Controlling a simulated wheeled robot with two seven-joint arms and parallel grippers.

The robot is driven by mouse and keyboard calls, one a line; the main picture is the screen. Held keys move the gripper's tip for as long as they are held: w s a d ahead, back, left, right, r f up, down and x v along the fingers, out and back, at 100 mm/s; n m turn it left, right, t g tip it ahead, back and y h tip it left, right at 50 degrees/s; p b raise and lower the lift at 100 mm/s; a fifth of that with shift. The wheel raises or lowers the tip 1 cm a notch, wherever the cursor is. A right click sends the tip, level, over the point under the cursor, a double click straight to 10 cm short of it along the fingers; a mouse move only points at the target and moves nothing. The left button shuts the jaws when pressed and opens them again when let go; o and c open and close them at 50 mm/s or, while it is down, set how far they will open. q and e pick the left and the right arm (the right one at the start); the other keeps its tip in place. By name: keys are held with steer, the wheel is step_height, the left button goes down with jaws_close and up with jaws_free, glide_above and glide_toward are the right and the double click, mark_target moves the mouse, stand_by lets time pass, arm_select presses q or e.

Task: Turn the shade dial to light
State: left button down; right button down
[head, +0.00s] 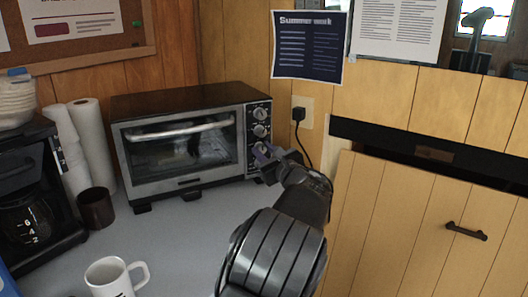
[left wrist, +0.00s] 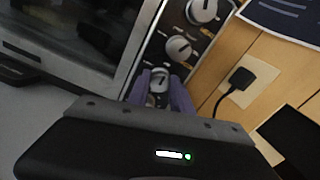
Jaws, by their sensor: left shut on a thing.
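A silver and black toaster oven (head: 186,140) stands on the counter with its door shut. Its right-hand panel carries a column of dials: a top dial (head: 260,113), a middle dial (head: 260,130) and a lowest dial (left wrist: 159,74). The panel markings are too small to read, so I cannot tell which is the shade dial by its label. My left gripper (head: 265,153) is at the lowest dial. In the left wrist view its purple fingers (left wrist: 160,92) are on both sides of that dial, shut on it. The fingers partly hide the dial and its setting. My right gripper is out of view.
A black plug and cord (head: 298,114) hang from the wall outlet right of the oven. A white mug (head: 108,277), a dark cup (head: 96,207), paper rolls (head: 90,140) and a coffee maker (head: 30,210) stand to the left. The counter before the oven is clear.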

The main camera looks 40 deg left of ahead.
arm_select(q)
steer(key=shift+f, duration=0.1)
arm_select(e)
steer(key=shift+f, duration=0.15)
arm_select(q)
steer(key=n+b, duration=0.2)
steer(key=shift+f+n+b, duration=0.15)
steer(key=shift+n+b, duration=0.15)
steer(key=shift+b, duration=0.1)
steer(key=n+b, duration=0.8)
steer(key=b, duration=0.2)
steer(key=shift+n, duration=0.4)
steer(key=shift+n+b, duration=0.4)
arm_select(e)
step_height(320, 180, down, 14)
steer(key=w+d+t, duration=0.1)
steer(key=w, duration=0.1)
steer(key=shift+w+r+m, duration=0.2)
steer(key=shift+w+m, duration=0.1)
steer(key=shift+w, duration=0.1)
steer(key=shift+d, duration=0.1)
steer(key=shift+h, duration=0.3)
arm_select(q)
steer(key=c, duration=1.1)
jaws_free()
steer(key=shift+c, duration=0.2)
